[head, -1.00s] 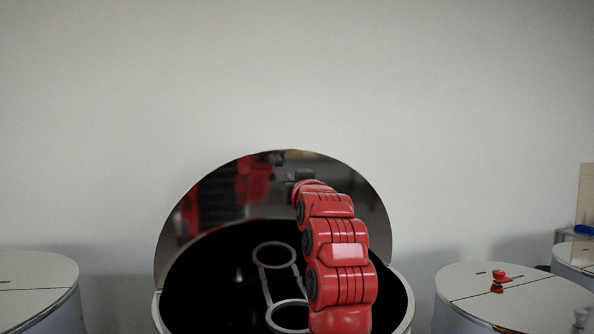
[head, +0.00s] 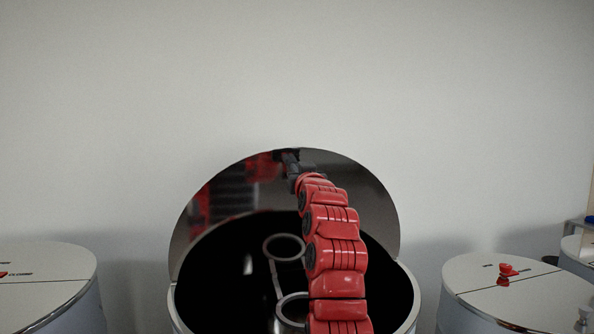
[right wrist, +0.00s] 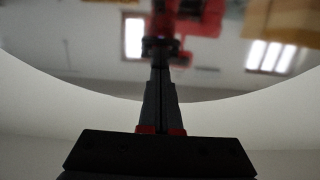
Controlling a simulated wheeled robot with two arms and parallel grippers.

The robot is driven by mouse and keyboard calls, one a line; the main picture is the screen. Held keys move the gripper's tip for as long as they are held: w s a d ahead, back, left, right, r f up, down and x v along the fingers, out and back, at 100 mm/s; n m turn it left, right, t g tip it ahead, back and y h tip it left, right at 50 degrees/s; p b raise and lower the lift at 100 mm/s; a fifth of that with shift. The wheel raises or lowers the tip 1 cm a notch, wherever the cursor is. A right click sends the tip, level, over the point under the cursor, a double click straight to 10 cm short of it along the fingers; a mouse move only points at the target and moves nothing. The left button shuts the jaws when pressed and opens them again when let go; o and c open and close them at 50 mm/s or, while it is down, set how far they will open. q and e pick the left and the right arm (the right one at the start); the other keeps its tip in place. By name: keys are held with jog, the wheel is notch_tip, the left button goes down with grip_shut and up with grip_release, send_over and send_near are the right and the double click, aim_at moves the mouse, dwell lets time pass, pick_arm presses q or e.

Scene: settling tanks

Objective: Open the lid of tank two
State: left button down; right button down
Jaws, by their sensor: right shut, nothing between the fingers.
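The tank in the middle (head: 415,318) is open, with a dark inside. Its round lid (head: 365,205) stands raised, close to upright, at the tank's back rim. The lid's mirror-like inner face reflects my red arm and the room. My right arm reaches over the tank opening. My right gripper (head: 289,157) is shut and empty at the upper part of this face. In the right wrist view the closed fingers (right wrist: 160,72) point at the lid (right wrist: 80,75) and meet their reflection; I cannot tell whether they touch. My left gripper is out of view. No number is readable on the tank.
A closed tank (head: 50,262) stands at the left and another (head: 530,295) at the right, each with a red handle part on top. Two grey rings (head: 284,247) joined by a bar show inside the open tank. A plain wall is behind.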

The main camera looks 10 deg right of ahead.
aim_at(293, 161)
jog(key=w+p, duration=0.1)
jog(key=w, duration=0.2)
jog(key=w+r+p, duration=0.1)
jog(key=w+p, duration=0.1)
jog(key=shift+w+r, duration=0.2)
jog(key=shift+w, duration=0.2)
jog(key=shift+w+p, duration=0.4)
jog(key=shift+p, duration=0.15)
jog(key=shift+w+f, duration=0.1)
jog(key=shift+f, duration=0.1)
